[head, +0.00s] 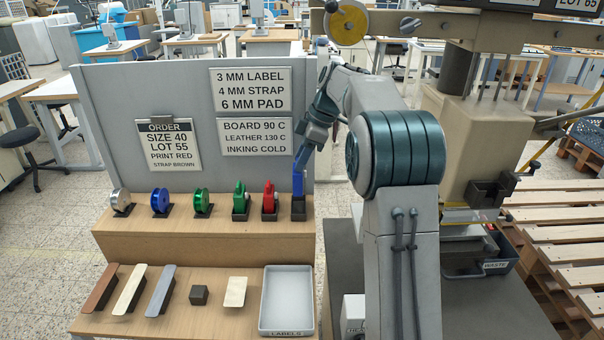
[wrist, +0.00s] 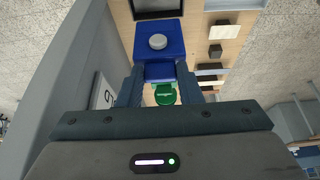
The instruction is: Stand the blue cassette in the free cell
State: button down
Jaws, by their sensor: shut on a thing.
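The blue cassette (head: 298,184) is upright between the fingers of my gripper (head: 301,165), at the right end of the shelf. Its lower end meets the top of a dark cell (head: 298,211); I cannot tell how deep it sits or whether it touches the bottom. In the wrist view the blue cassette (wrist: 160,58) with a pale round knob lies between the fingertips of my gripper (wrist: 160,78). The red cassette (head: 269,200) and green cassette (head: 240,201) stand in dark cells to its left. The green cassette also shows in the wrist view (wrist: 164,95).
Green (head: 203,202), blue (head: 161,201) and silver rolls (head: 120,200) stand further left. A grey panel (head: 190,85) rises behind the shelf. On the lower level are strips, a dark block (head: 199,295), a cream pad (head: 235,291) and a labels tray (head: 264,301).

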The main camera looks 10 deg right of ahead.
aim_at(305, 171)
notch_tip(305, 171, down, 3)
jog(key=shift+s, duration=0.15)
notch_tip(305, 171, down, 3)
jog(key=shift+f+p, duration=0.1)
jog(key=shift+p, duration=0.65)
jog(key=shift+w+f, duration=0.2)
jog(key=shift+f, duration=0.1)
jog(key=shift+f, duration=0.15)
jog(key=c, duration=1)
grip_release()
